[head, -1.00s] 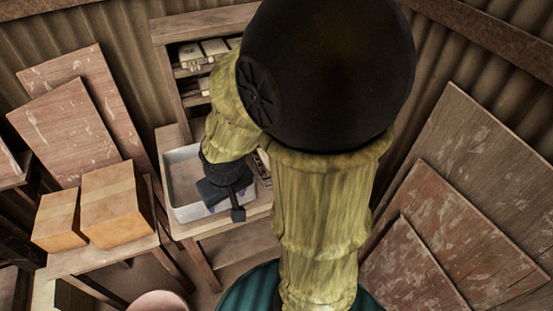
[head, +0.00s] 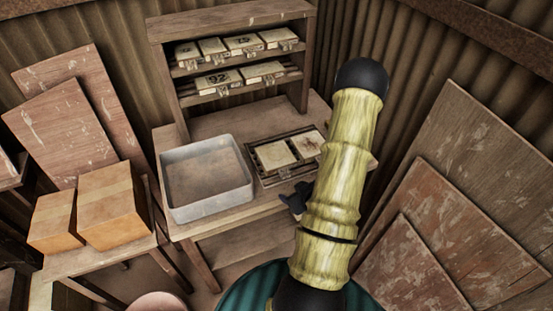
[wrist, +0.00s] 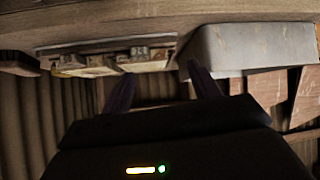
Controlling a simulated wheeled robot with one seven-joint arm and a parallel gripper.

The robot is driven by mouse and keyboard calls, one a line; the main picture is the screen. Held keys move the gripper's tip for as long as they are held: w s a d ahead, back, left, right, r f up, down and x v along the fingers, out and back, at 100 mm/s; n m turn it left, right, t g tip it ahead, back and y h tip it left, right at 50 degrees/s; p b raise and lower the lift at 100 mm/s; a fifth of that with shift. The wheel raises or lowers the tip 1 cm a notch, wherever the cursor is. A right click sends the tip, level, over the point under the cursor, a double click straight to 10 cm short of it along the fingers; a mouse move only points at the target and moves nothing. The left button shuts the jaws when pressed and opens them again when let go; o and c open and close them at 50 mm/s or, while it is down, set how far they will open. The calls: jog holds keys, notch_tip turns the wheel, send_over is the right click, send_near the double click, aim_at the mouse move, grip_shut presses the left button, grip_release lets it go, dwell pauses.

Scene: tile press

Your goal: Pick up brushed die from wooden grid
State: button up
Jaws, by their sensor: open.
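The wooden grid (head: 252,161) is a dark slatted frame lying flat on the bench, right of the metal tray. Two pale dies lie side by side on it: a left die (head: 275,155) and a right die (head: 307,144) with a reddish-brown mark. I cannot tell which one is brushed. My gripper (head: 296,199) is open and empty in front of the grid, near the bench's front edge; my arm hides the ground to its right. In the wrist view my two fingers (wrist: 163,86) are spread, with the grid's dies (wrist: 105,66) beyond them at a flat angle.
An empty grey metal tray (head: 206,205) stands left of the grid; it also shows in the wrist view (wrist: 255,46). A wooden rack (head: 230,28) behind holds several dies on two shelves. Cardboard boxes (head: 112,205) stand on a side table at left. Wooden boards lean on both walls.

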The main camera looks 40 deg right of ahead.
jog(key=s+t, duration=0.1)
jog(key=s+d+f+m+t+h, duration=0.1)
jog(key=s, duration=0.1)
jog(key=s+d+m+t+h, duration=0.1)
jog(key=shift+s+d+f, duration=0.1)
jog(key=shift+s+f, duration=0.05)
jog(key=shift+s, duration=0.2)
jog(key=b+x, duration=0.3)
jog(key=x, duration=0.8)
jog(key=shift+w, duration=0.2)
jog(key=shift+w+d+f, duration=0.15)
jog(key=shift+w+f, duration=0.05)
jog(key=shift+w, duration=0.2)
